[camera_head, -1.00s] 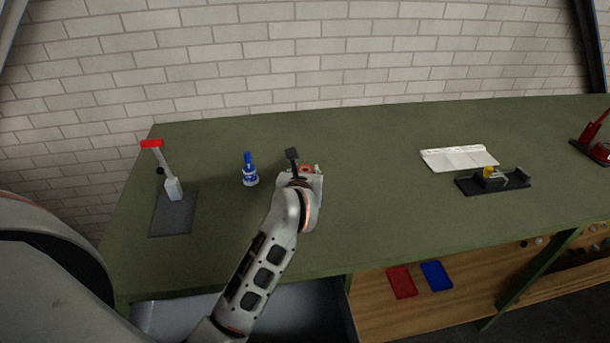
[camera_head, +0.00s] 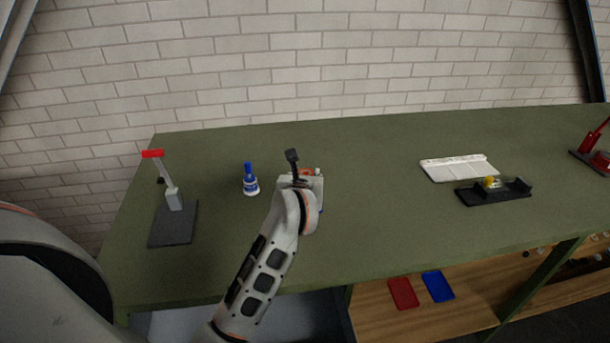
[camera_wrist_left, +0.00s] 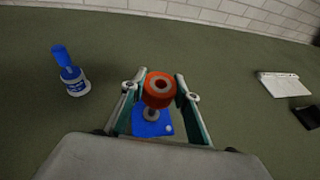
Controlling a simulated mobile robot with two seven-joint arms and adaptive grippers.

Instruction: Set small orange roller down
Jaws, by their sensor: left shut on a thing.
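The small orange roller (camera_wrist_left: 159,90) shows in the left wrist view between the fingers of my left gripper (camera_wrist_left: 160,98). The gripper is shut on it. A metal stem shows below the roller, over a blue plate (camera_wrist_left: 150,122); I cannot tell whether they touch. In the head view the left gripper (camera_head: 302,177) is over the middle-left of the green table (camera_head: 380,210), and my wrist covers most of the roller. The right gripper is in neither view.
A blue and white bottle (camera_head: 250,182) stands just left of the gripper. A red-handled lever press (camera_head: 172,197) is further left. A white tray (camera_head: 459,167) and a black fixture with a yellow part (camera_head: 494,192) lie to the right. The table between is clear.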

